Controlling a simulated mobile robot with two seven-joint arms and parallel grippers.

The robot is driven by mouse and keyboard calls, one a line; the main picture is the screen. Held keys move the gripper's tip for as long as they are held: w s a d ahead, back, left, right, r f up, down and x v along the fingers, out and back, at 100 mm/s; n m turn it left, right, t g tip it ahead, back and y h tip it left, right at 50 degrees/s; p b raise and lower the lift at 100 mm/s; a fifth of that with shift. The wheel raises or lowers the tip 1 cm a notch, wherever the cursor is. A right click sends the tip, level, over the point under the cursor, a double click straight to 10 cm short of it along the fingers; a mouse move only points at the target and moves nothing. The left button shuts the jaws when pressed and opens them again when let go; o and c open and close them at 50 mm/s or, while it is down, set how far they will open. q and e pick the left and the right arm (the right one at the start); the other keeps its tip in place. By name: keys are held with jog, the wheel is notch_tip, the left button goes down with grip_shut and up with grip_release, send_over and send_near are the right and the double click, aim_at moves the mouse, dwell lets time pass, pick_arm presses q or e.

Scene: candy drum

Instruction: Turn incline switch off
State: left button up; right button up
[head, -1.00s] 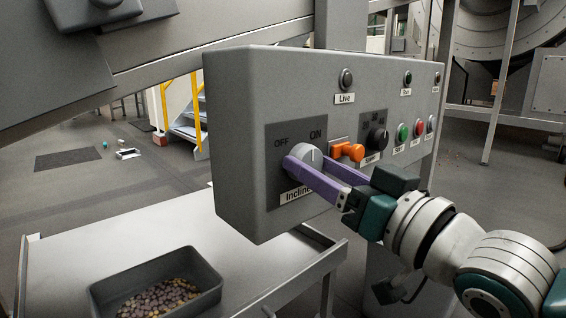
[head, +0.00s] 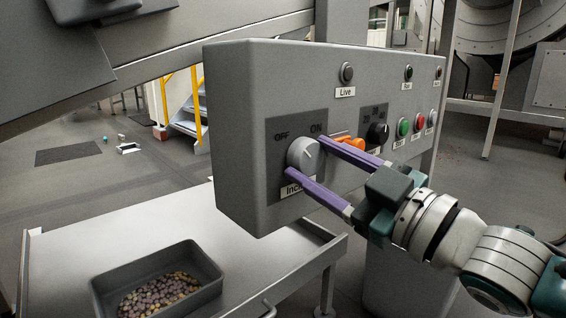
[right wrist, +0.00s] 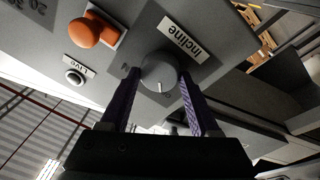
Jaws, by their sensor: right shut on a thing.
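The incline switch (head: 302,156) is a round grey knob on the front of a grey control box. In the right wrist view the knob (right wrist: 159,72) sits between both fingers. The "Incline" label is partly hidden by the lower finger in the head view. My left gripper is not in view.
An orange switch (head: 350,143) is close beside the upper finger and partly hidden by it. A black knob (head: 378,134), a green button (head: 403,127) and a red button (head: 419,122) are farther right. A table (head: 120,236) with a candy tray (head: 205,264) stands below.

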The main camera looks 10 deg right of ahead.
jog(key=shift+n, duration=0.3)
jog(key=o, duration=1.4)
jog(key=shift+c, duration=0.2)
jog(key=shift+s+d, duration=0.25)
jog(key=shift+s, duration=0.1)
jog(key=p+v, duration=0.3)
jog(key=v, duration=0.6)
